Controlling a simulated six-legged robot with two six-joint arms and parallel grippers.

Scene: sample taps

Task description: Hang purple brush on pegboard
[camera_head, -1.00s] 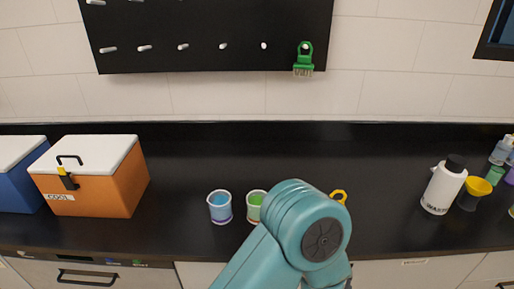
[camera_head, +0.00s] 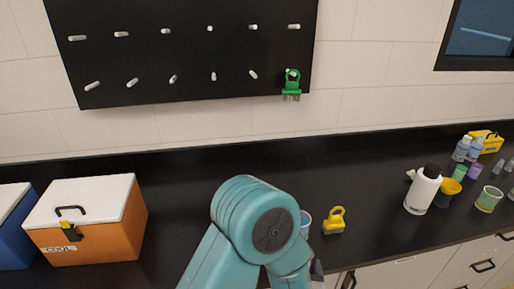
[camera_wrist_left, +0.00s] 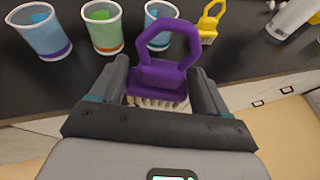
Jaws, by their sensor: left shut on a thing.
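The purple brush (camera_wrist_left: 158,72) is in the left wrist view, its loop handle pointing away from me and its pale bristles toward my wrist. My left gripper (camera_wrist_left: 162,86) is shut on its body, a finger on either side. In the head view my left arm's links hide the gripper and the brush. The black pegboard (camera_head: 180,55) hangs on the wall, with two rows of white pegs showing. A green brush (camera_head: 291,87) hangs on the lower row's rightmost peg; the other visible pegs are bare. My right gripper is in neither view.
A yellow brush (camera_head: 334,222) stands on the black counter (camera_head: 370,180). Several cups, one with green inside (camera_wrist_left: 104,30), stand just beyond the held brush. An orange cooler (camera_head: 110,225) is left; a white bottle (camera_head: 423,190) and a yellow funnel (camera_head: 450,187) are right.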

